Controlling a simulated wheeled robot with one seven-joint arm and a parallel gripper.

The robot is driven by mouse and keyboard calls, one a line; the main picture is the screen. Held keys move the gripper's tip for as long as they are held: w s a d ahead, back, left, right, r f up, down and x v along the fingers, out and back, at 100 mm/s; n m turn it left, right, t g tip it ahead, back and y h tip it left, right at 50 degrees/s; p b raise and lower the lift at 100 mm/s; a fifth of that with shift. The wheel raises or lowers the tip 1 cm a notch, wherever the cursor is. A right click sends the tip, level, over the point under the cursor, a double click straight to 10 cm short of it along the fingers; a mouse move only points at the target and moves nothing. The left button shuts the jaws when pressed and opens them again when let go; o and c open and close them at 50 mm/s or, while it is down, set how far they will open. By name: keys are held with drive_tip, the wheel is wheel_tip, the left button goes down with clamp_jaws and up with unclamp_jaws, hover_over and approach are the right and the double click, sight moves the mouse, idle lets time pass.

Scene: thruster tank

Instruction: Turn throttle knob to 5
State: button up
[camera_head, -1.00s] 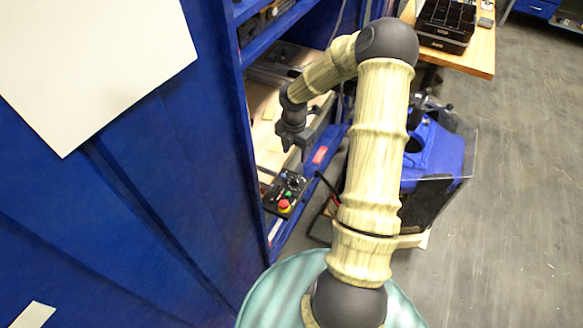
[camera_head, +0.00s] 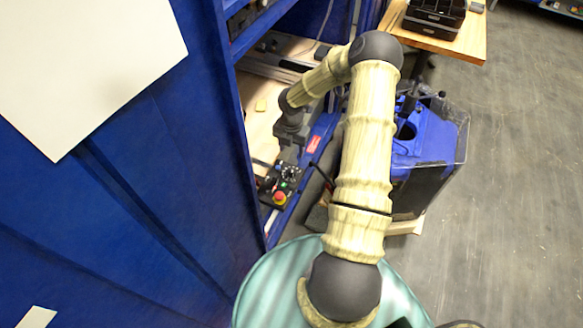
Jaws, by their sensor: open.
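A small black control box (camera_head: 270,187) sits on the blue ledge inside the cabinet opening, left of my arm. It carries a red emergency button on a yellow base (camera_head: 279,198), a small green button (camera_head: 284,185) and a dial with white marks, the likely throttle knob (camera_head: 290,173). The number it points at is too small to read. My gripper (camera_head: 290,158) is dark and points down just above the far end of the box, close to the dial. Its jaws are open, and the fingertips are hard to make out. I cannot tell whether they touch the dial.
The blue cabinet side wall (camera_head: 150,190) stands close on the left, with a white sheet (camera_head: 85,60) on it. A blue tank (camera_head: 425,145) in a clear case stands right of my arm. A wooden table (camera_head: 450,38) with black trays is behind. The floor at right is clear.

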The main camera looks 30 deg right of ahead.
sight(292, 170)
wheel_tip(292, 170, down, 12)
drive_tip(key=shift+p, duration=0.95)
drive_tip(key=c, duration=1)
